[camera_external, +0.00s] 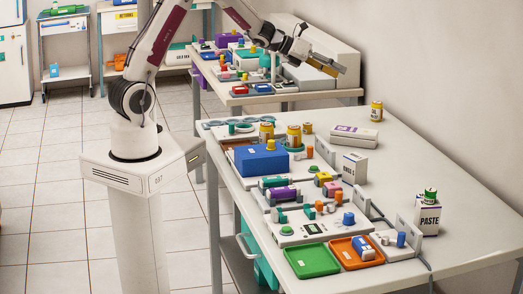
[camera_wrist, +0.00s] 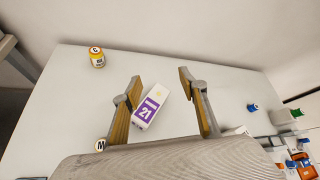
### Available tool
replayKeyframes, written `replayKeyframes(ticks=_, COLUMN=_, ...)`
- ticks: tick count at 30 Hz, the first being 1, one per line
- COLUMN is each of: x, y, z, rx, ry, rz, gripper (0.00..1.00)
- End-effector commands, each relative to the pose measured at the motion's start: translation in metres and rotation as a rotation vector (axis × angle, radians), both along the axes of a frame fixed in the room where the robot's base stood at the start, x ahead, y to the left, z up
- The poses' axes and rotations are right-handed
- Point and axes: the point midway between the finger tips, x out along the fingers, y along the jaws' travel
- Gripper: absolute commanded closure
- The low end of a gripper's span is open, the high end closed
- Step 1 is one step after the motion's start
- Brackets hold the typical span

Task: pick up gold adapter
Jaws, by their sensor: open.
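I cannot tell for sure which piece is the gold adapter. A small gold cylinder (camera_external: 308,128) stands on the table behind the blue box. A gold-yellow jar (camera_external: 376,110) stands alone near the back edge; the wrist view shows a gold jar with a "C" on top (camera_wrist: 97,57) at upper left. A round top marked "M" (camera_wrist: 101,146) shows at lower left, its body mostly hidden. My gripper (camera_external: 325,68) is raised well above the table. In the wrist view my gripper (camera_wrist: 165,95) is open, its gold-coloured fingers apart and empty.
A white case with a purple label (camera_external: 352,131) lies on the table; it shows between my fingers in the wrist view (camera_wrist: 149,107), below them. Gold-banded jars (camera_external: 294,136) stand by a blue box (camera_external: 262,160). A PASTE box (camera_external: 428,216) and trays crowd the front.

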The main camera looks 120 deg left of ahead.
Motion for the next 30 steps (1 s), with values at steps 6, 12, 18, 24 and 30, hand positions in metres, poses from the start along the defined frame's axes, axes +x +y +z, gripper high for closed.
replayKeyframes(ticks=6, x=-0.037, y=0.029, z=-0.046, rx=0.110, ry=0.065, rz=-0.142, gripper=0.57)
replayKeyframes(ticks=12, x=-0.076, y=0.043, z=-0.088, rx=0.205, ry=0.103, rz=-0.277, gripper=0.57)
replayKeyframes(ticks=18, x=-0.119, y=0.046, z=-0.129, rx=0.300, ry=0.118, rz=-0.409, gripper=0.57)
replayKeyframes(ticks=24, x=-0.162, y=0.038, z=-0.166, rx=0.386, ry=0.107, rz=-0.524, gripper=0.57)
replayKeyframes(ticks=30, x=-0.189, y=0.029, z=-0.187, rx=0.446, ry=0.088, rz=-0.593, gripper=0.57)
